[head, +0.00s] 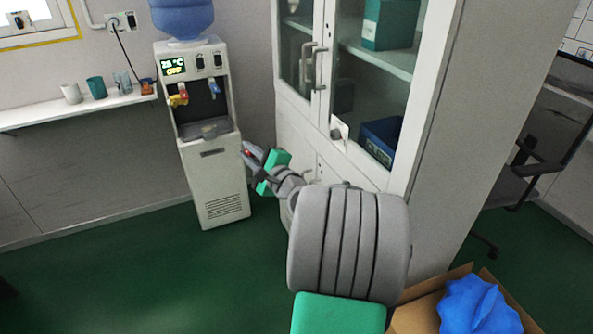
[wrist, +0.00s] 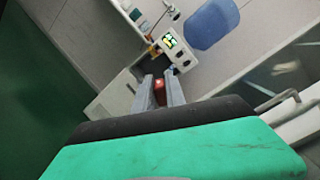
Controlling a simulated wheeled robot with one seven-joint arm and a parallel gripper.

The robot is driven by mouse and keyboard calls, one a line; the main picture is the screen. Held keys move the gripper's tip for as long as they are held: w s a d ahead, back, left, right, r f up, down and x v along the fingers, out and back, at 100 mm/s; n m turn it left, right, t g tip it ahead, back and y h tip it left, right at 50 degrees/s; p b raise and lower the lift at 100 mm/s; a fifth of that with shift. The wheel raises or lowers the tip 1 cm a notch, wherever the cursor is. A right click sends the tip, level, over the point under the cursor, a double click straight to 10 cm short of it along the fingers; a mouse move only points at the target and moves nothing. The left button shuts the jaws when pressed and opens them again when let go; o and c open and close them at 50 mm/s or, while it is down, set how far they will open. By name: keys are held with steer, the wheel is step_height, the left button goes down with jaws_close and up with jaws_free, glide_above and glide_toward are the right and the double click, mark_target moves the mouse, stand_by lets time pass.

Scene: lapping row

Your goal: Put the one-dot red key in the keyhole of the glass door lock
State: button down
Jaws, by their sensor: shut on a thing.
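My gripper (head: 250,154) is shut on a small red key (head: 246,152), in front of the water dispenser's right side. In the wrist view the red key (wrist: 159,86) shows between the two grey fingers (wrist: 158,95). Its dots are too small to read. The glass door (head: 368,95) of the white cabinet is to the right of my gripper, apart from it. A small dark round part (head: 336,134) sits low on its frame, beside a white tag; I cannot tell if it is the lock. No keyhole can be made out.
The water dispenser (head: 213,175) stands behind my gripper. A wall shelf (head: 75,112) with cups is at the left. The cabinet handles (head: 308,68) stick out. A cardboard box (head: 412,315) with a blue thing is at the lower right.

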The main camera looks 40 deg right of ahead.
steer(key=s+d+n+h+b, duration=0.3)
steer(key=s+d+h+b, duration=0.1)
steer(key=d, duration=0.8)
steer(key=shift+d+f+g+b, duration=0.4)
steer(key=shift+f+b, duration=0.05)
steer(key=shift+b, duration=0.2)
steer(key=shift+s, duration=0.2)
steer(key=d, duration=0.1)
steer(key=s+d, duration=0.1)
steer(key=d, duration=0.3)
steer(key=shift+s+d+b, duration=0.15)
steer(key=shift+s+b, duration=0.15)
steer(key=shift+s, duration=0.1)
steer(key=shift+p, duration=0.4)
